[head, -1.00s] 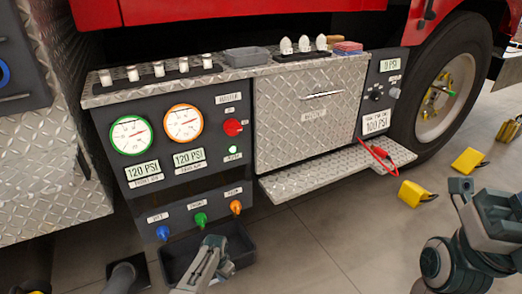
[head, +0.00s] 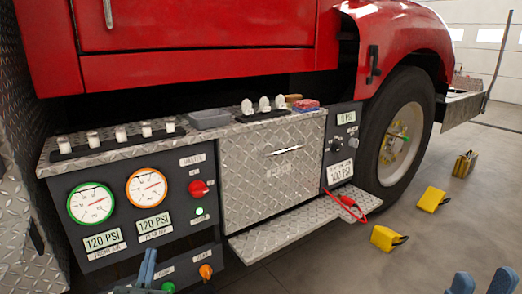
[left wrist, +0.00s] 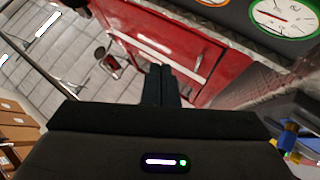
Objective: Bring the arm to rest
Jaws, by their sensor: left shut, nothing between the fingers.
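My left gripper (head: 148,268) shows at the bottom edge of the head view, in front of the pump panel's lower part. Its fingers are together with nothing between them. In the left wrist view the dark fingers (left wrist: 161,86) also sit side by side, with a red cabinet-like thing (left wrist: 165,45) beyond. My right gripper (head: 483,282) is at the bottom right corner of the head view, its two blue-grey fingertips apart and nothing seen between them. Most of both arms is out of the frame.
The pump panel (head: 130,245) has two gauges, a red master knob (head: 198,188) and lower coloured knobs. A diamond-plate step (head: 290,225) juts out, with a red clamp (head: 349,202) at its end. Yellow chocks (head: 432,199) stand on open floor right of the wheel (head: 400,140).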

